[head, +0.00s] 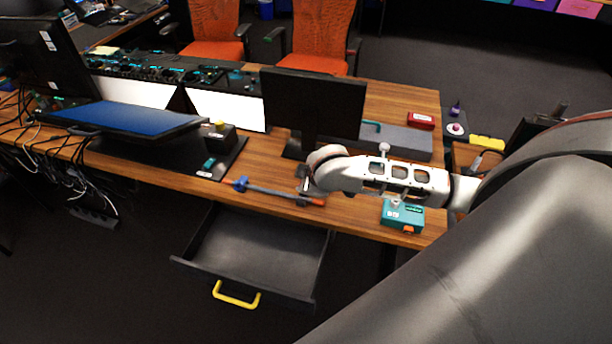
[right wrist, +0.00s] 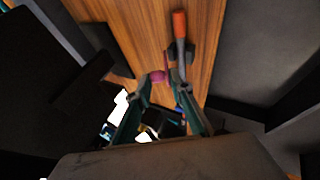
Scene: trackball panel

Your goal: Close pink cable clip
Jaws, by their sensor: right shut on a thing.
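The pink cable clip (right wrist: 158,76) shows in the right wrist view as a small rounded pink piece with a thin pink strip beside it. It lies between the fingertips of my right gripper (right wrist: 160,80), which is shut on it just over the wooden desk. Whether the clip's two parts meet is too small to tell. In the head view my right gripper (head: 305,184) is at the desk's front part, mostly hidden by my wrist, and I cannot make out the clip there. My left gripper is not in view.
A rod with an orange end (head: 275,192) lies by my right gripper; its orange handle (right wrist: 180,25) shows in the wrist view. An open black drawer (head: 205,255) juts out below the desk (head: 270,150). A monitor (head: 315,100) stands behind, a teal box (head: 415,218) to the right.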

